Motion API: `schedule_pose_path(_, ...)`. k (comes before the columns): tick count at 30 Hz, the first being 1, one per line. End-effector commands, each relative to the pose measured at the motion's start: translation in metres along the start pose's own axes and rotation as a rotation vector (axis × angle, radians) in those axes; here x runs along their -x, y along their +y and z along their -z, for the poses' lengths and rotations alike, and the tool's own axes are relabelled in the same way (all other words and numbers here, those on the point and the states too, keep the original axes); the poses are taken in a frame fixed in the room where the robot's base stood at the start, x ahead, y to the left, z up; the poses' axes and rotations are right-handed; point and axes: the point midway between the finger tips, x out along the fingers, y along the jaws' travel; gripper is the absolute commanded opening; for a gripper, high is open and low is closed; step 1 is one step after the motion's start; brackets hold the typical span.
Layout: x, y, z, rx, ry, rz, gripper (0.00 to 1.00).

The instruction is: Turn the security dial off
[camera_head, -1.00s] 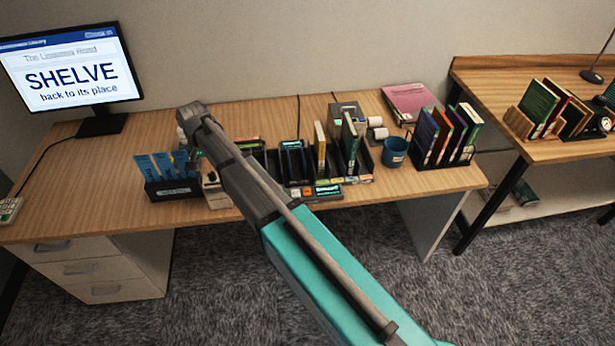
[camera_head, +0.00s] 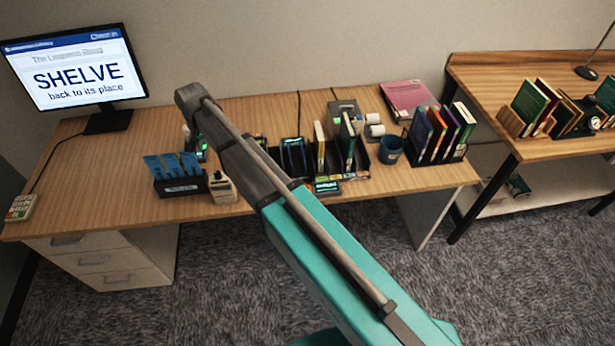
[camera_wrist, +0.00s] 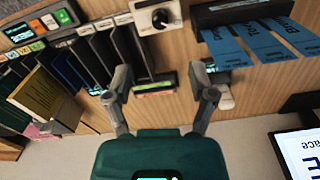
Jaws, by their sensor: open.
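The likely security dial is a black round knob with a white pointer on a white box (camera_wrist: 157,20) at the top middle of the wrist view. In the head view my gripper is mostly hidden behind my arm. I cannot read any dial marks.
A black holder with blue cards (camera_wrist: 257,42) stands right of the dial in the wrist view. Black slots with books (camera_wrist: 85,60) lie left. A small lit device (camera_wrist: 214,68) is by the right finger. The monitor (camera_head: 75,72) shows "SHELVE".

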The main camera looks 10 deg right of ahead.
Motion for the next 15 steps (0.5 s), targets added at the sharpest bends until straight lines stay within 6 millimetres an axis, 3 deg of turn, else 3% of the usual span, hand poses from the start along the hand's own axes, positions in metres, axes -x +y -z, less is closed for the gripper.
schedule_pose_path(7,0.021,0.0,0.0,0.0,0.0,0.0,0.72)
schedule_pose_path(15,0.004,0.034,0.0,0.01,0.0,0.0,0.72)
